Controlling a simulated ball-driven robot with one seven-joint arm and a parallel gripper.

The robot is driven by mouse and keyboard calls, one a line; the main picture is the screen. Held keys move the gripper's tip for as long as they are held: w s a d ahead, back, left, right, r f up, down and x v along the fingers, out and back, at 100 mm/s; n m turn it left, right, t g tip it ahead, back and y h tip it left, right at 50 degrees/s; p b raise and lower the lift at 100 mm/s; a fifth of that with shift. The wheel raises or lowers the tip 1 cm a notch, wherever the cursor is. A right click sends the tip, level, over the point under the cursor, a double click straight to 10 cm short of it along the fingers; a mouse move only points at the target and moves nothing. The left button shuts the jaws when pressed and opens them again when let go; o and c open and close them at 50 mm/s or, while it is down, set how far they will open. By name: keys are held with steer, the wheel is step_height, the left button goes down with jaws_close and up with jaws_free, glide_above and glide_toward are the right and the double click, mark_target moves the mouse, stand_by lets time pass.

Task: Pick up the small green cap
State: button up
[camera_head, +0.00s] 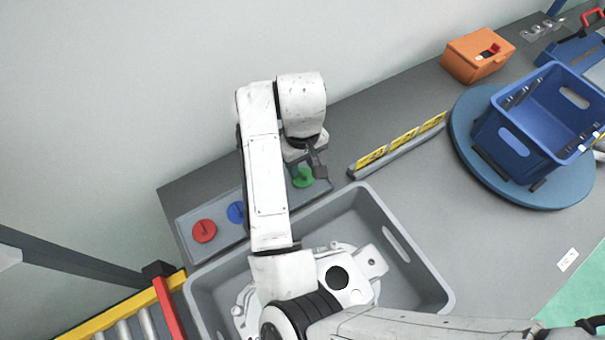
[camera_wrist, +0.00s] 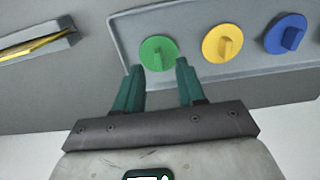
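The small green cap (camera_wrist: 158,53) is a round disc with a raised grip bar, lying on a grey tray (camera_wrist: 130,28). In the head view the cap (camera_head: 302,177) shows at the tray's right end, partly behind my gripper (camera_head: 312,168). In the wrist view my gripper (camera_wrist: 160,78) has its two green fingers apart, with nothing between them. The cap lies just beyond the fingertips, roughly centred on the gap. I cannot tell the height of the fingers above it.
A yellow cap (camera_wrist: 223,43) and a blue cap (camera_wrist: 286,34) sit beside the green one; a red cap (camera_head: 204,231) is at the tray's left end. A rail with yellow labels (camera_head: 390,150) is to the right. A grey bin with castings (camera_head: 425,270) stands in front.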

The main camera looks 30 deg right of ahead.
mark_target(303, 177)
steer(key=shift+s+f, duration=0.1)
steer(key=shift+f, duration=1.35)
steer(key=shift+c, duration=0.2)
jaws_close()
